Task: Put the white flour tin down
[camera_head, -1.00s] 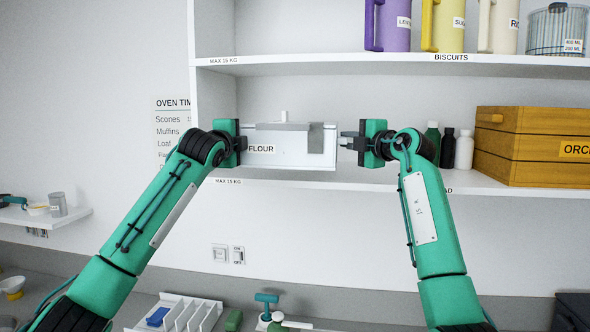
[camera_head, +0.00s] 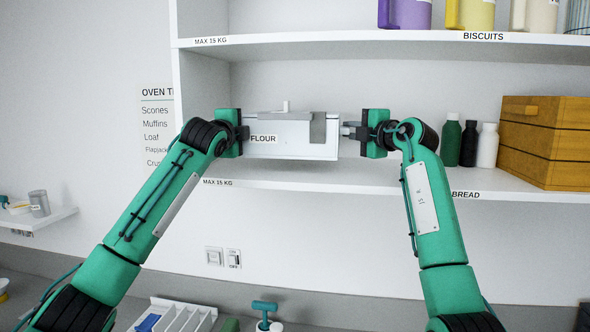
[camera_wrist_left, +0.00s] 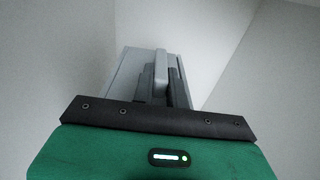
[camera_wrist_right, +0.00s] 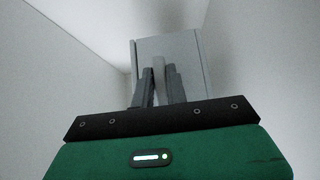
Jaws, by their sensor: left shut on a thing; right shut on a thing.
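The white flour tin (camera_head: 290,150) is a boxy tin with a FLOUR label, a knob on top and a grey strip over its front right. It is level in front of the wall, above the lower shelf (camera_head: 300,177); I cannot tell whether its base touches the shelf. My left gripper (camera_head: 243,132) is shut on its left side, and my right gripper (camera_head: 347,131) is shut on its right side. The tin shows beyond the fingers in the left wrist view (camera_wrist_left: 128,72) and the right wrist view (camera_wrist_right: 188,50), with a bar between the fingers.
A green bottle (camera_head: 451,143), a black bottle (camera_head: 468,146) and a white bottle (camera_head: 487,147) stand right of my right gripper. A wooden crate (camera_head: 545,140) stands further right. The upper shelf (camera_head: 400,46) with canisters is overhead. The shelf's side panel (camera_head: 187,95) is close on the left.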

